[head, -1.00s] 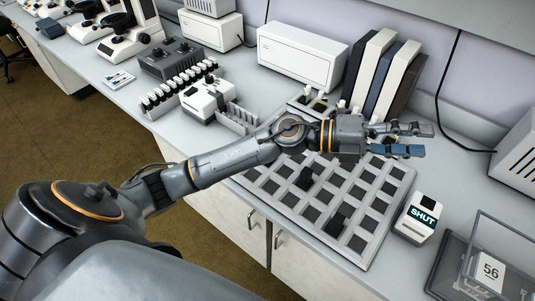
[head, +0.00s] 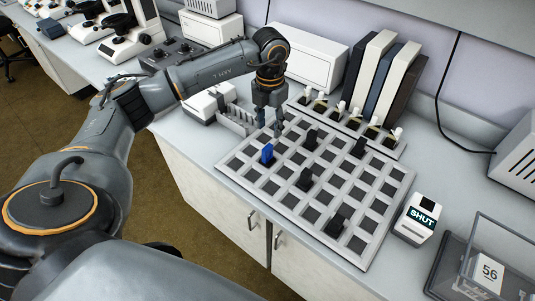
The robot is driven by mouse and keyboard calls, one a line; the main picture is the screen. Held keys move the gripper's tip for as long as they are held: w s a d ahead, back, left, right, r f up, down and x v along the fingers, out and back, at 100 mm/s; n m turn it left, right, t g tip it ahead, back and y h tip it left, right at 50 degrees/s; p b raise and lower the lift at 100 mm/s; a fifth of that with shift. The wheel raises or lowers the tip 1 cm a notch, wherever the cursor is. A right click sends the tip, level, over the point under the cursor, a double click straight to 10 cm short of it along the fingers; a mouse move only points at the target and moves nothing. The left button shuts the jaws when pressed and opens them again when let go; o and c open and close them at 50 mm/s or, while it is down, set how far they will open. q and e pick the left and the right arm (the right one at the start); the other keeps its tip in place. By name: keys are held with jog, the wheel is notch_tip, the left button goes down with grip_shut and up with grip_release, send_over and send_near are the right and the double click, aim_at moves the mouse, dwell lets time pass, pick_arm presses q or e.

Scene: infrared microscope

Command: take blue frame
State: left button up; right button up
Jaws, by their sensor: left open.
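The blue frame (head: 267,153) stands upright in a slot near the left edge of the grey grid tray (head: 230,167). My left gripper (head: 277,127) points down over the back left part of the tray, just behind and slightly right of the blue frame. It is open and holds nothing. A gap shows between the gripper and the blue frame. My right gripper is out of view.
Black frames (head: 310,138) stand in several other tray slots. A rack of white-topped pieces (head: 355,113) lies behind the tray. A small device reading SHUT (head: 419,219) and a clear box marked 56 (head: 490,268) stand at right.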

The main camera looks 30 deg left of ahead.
aim_at(268, 147)
pick_arm(q)
notch_tip(268, 147, down, 4)
jog(key=shift+s, duration=0.1)
jog(key=f, duration=0.1)
jog(key=f+p, duration=0.1)
jog(key=f, duration=0.2)
jog(key=shift+s+f+p, duration=0.15)
jog(key=shift+s+p, duration=0.15)
jog(key=shift+p, duration=0.05)
jog(key=shift+a+f, duration=0.1)
jog(key=shift+f, duration=0.25)
jog(key=shift+c, duration=0.5)
grip_shut()
